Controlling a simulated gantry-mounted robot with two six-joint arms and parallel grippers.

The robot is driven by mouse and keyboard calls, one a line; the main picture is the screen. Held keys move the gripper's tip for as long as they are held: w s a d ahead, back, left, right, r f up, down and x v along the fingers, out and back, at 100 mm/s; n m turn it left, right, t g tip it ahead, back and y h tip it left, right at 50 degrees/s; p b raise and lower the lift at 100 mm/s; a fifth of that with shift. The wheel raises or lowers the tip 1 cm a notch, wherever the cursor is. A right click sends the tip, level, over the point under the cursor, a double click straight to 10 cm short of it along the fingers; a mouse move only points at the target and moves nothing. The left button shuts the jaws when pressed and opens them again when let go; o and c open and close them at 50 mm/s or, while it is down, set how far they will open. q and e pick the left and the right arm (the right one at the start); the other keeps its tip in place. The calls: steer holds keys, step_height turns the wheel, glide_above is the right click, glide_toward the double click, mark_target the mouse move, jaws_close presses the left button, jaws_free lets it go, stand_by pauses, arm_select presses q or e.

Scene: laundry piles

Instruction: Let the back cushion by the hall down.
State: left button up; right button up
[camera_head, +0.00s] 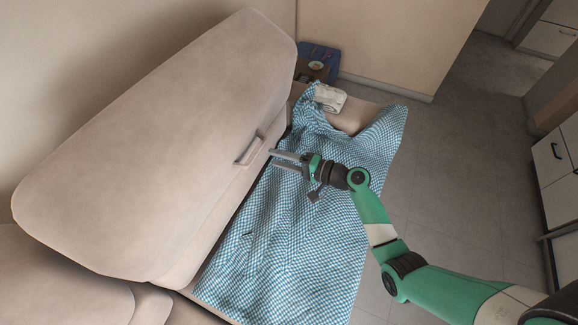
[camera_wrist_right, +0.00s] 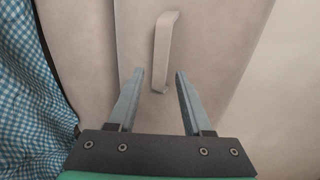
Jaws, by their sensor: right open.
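The back cushion (camera_head: 165,150) is a large beige slab, tilted up against the wall on the left in the head view. A beige handle (camera_head: 250,148) sits on its lower right face; it also shows in the right wrist view (camera_wrist_right: 164,50). My right gripper (camera_head: 271,160) is open and empty, just short of the handle. In the right wrist view its two fingers (camera_wrist_right: 158,76) point at the handle's near end, which lies between them and slightly ahead. My left gripper is in neither view.
A blue-and-white checked cloth (camera_head: 310,230) covers the seat under my right gripper. A rolled white cloth (camera_head: 330,97) lies at the seat's far end, near a small table with a blue item (camera_head: 318,62). Drawers (camera_head: 557,165) stand at the right; tiled floor (camera_head: 465,150) is free between.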

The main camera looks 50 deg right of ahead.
mark_target(257, 152)
steer(key=b+x, duration=0.4)
steer(key=x, duration=0.3)
steer(key=shift+w+a, duration=0.1)
steer(key=shift+w, duration=0.25)
jaws_close()
stand_by(1.1)
